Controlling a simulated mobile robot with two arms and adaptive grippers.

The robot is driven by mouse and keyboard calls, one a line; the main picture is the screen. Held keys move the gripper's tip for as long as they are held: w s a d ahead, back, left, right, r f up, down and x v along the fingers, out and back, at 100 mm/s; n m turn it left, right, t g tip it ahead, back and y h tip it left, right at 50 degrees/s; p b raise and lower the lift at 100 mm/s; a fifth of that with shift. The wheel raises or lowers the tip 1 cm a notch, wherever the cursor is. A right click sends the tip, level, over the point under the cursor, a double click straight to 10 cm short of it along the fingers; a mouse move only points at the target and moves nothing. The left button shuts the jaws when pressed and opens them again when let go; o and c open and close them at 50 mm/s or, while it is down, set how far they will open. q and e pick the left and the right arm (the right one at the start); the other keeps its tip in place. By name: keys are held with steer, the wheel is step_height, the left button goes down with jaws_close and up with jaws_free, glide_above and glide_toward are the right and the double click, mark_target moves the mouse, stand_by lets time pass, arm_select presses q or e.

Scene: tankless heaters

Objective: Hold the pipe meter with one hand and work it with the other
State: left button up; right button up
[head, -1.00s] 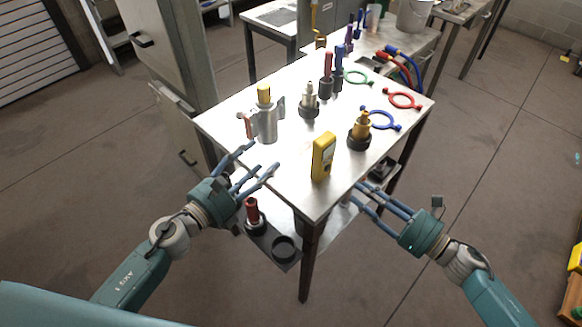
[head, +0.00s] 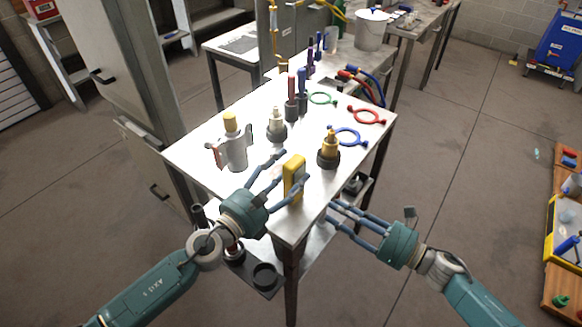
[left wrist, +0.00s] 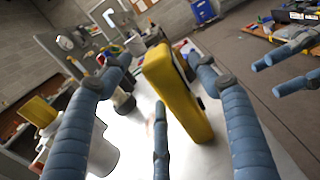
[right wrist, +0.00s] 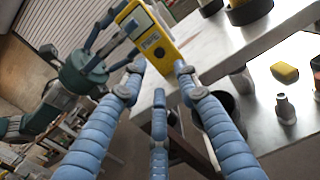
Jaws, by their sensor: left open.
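The yellow pipe meter (head: 293,176) stands upright near the front corner of the metal table. It shows large in the left wrist view (left wrist: 180,95), between my left fingers, and also in the right wrist view (right wrist: 147,32), with its grey display and buttons visible. My left gripper (head: 294,166) is open, with its fingers spread on either side of the meter; I cannot tell whether they touch it. My right gripper (head: 331,212) is open and empty at the table's front right edge, lower than the meter and apart from it.
A brass fitting with a black base (head: 328,150) stands right of the meter. A silver canister with a yellow cap (head: 235,150) and a pale fitting (head: 276,127) stand to the left and behind.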

arm_select(q)
steer(key=shift+x, duration=1.15)
steer(key=shift+s, duration=0.1)
steer(key=c, duration=1.4)
arm_select(e)
steer(key=shift+c, duration=0.3)
arm_select(q)
steer(key=shift+c, duration=0.2)
arm_select(e)
jaws_close()
